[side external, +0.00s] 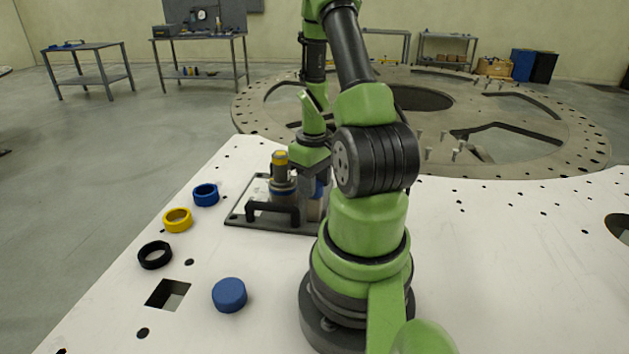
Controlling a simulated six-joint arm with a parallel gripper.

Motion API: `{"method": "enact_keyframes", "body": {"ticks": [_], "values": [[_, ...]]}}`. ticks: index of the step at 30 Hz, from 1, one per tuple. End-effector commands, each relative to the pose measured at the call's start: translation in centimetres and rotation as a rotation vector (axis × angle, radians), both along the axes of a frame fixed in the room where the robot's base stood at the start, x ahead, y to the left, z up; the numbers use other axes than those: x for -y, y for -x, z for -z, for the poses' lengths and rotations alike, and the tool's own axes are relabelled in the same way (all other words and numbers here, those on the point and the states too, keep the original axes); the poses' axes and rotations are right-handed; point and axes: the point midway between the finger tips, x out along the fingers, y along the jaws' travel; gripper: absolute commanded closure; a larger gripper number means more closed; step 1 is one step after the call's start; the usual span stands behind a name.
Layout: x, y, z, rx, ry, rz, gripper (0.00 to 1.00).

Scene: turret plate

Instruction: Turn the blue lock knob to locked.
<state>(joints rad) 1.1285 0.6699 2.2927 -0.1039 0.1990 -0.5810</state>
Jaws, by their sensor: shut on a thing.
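A dark base plate (237,217) lies on the white table and carries a fixture with a black bar handle (273,210). The blue lock knob (321,188) shows as a small blue patch on the right of the fixture, mostly hidden behind my gripper and arm. My gripper (312,186) is low over that side of the plate and is shut on the knob. Its fingertips, and the knob's pointer or marks, cannot be made out.
A blue ring (205,195), a yellow ring (178,220) and a black ring (155,255) lie along the table's left side. A blue round cap (229,295) lies nearer, beside a square hole (167,294). A large turret plate (560,150) is behind. The table's left edge is close.

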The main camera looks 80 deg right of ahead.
Motion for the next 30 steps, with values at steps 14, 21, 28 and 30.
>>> {"method": "enact_keyframes", "body": {"ticks": [14,21,28,30], "values": [[-0.01,0.03,-0.02,-0.001,-0.001,0.396,0.84],[0.00,0.04,-0.02,-0.001,-0.001,0.624,0.84],[0.00,0.05,-0.02,-0.002,-0.002,0.843,0.84],[0.00,0.04,-0.02,-0.002,-0.002,0.910,0.84]]}}
